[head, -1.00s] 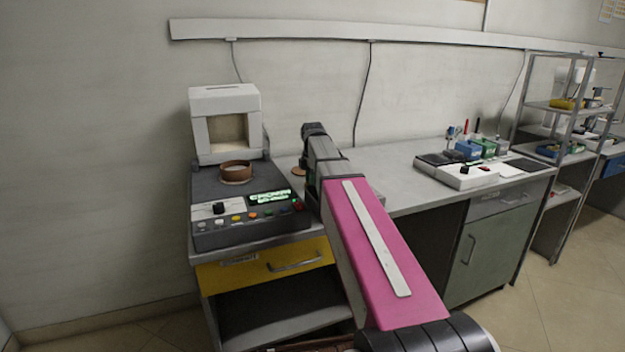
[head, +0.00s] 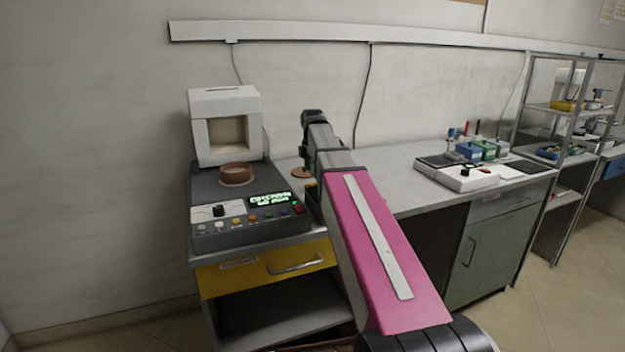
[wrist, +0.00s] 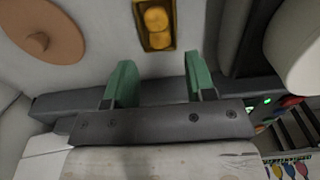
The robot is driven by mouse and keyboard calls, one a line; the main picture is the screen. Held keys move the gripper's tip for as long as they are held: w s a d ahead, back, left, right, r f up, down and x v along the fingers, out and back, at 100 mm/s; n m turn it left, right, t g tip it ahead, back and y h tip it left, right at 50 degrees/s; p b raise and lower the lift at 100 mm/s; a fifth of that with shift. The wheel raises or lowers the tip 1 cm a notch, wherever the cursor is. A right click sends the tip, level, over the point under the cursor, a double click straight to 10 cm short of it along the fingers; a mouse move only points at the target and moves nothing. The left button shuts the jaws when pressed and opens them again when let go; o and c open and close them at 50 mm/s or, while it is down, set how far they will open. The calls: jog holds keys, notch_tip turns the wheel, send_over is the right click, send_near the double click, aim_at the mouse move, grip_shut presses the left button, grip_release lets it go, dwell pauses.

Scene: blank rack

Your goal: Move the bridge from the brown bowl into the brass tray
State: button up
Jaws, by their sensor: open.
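The brown bowl (head: 236,174) sits on the dark unit in front of the white furnace opening. I cannot make out a bridge inside it. In the head view my arm hides most of the gripper, to the right of the bowl.
A brown disc with a knob (wrist: 40,40) lies left of the tray; it also shows on the bench in the head view (head: 301,172). The white furnace (head: 225,105) stands behind the bowl. Instruments (head: 470,165) stand farther right.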

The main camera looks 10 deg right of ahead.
aim_at(312, 183)
notch_tip(312, 183, up, 7)
jog(key=shift+f, duration=0.15)
